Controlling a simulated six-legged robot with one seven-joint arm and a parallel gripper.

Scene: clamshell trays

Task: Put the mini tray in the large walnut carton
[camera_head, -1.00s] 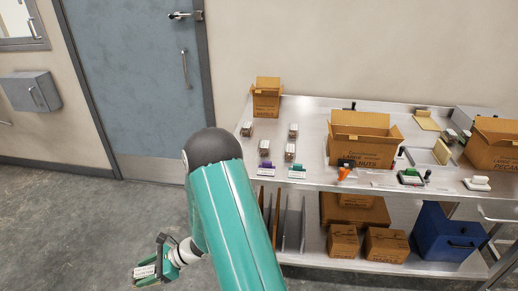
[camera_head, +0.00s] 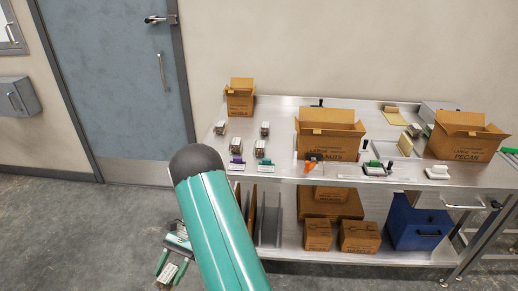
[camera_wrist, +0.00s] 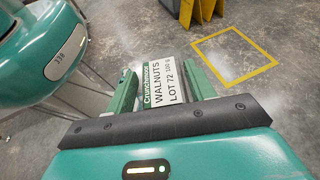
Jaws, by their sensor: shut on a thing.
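My gripper (camera_wrist: 160,80) is shut on a mini tray (camera_wrist: 166,86) with a white and green label reading "WALNUTS". The tray lies between the two green fingers in the wrist view. In the head view the held tray (camera_head: 167,272) is low, over the floor, left of the bench and well apart from it. A large open carton (camera_head: 328,142) stands upright in the middle of the bench top.
The metal bench (camera_head: 285,170) also bears a pecan carton (camera_head: 467,143) at right, a small open carton (camera_head: 240,103) at back left and several small trays (camera_head: 265,129). A blue bin (camera_head: 417,224) and closed cartons (camera_head: 359,237) sit on the lower shelf. The floor left of the bench is clear.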

